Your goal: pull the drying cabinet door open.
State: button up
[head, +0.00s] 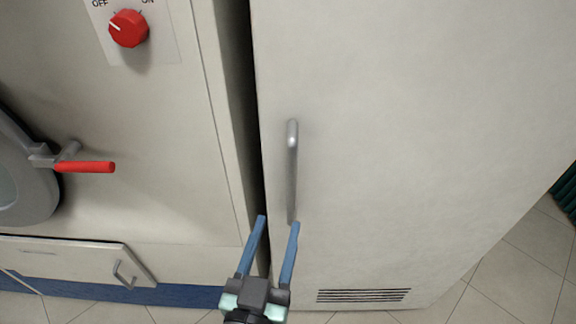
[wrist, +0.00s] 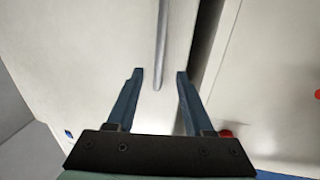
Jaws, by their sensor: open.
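The drying cabinet door (head: 420,140) is the large off-white panel on the right in the head view, and it looks shut. Its vertical grey bar handle (head: 292,165) is near the door's left edge. My gripper (head: 279,220) has blue fingers, is open and holds nothing. In the head view, its fingertips are at the handle's lower end, with the right one overlapping it. In the wrist view, the handle (wrist: 161,45) comes down from the top and its end shows between the fingers (wrist: 160,74). I cannot tell whether the fingers touch it.
A machine with a red knob (head: 128,28), a red-gripped lever (head: 85,167) and a small drawer (head: 70,258) stands left of the cabinet. A narrow dark gap (head: 246,110) separates them. A vent (head: 364,295) is low on the cabinet. Tiled floor (head: 515,260) is clear at the lower right.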

aim_at(291, 181)
jog(key=w+p, duration=0.1)
jog(key=w, duration=0.3)
jog(key=w+d+p, duration=0.1)
jog(key=w, duration=0.2)
jog(key=w+d+p, duration=0.1)
jog(key=w, duration=0.3)
jog(key=shift+w+d, duration=0.2)
jog(key=shift+w, duration=0.15)
grip_shut()
dwell(0.9)
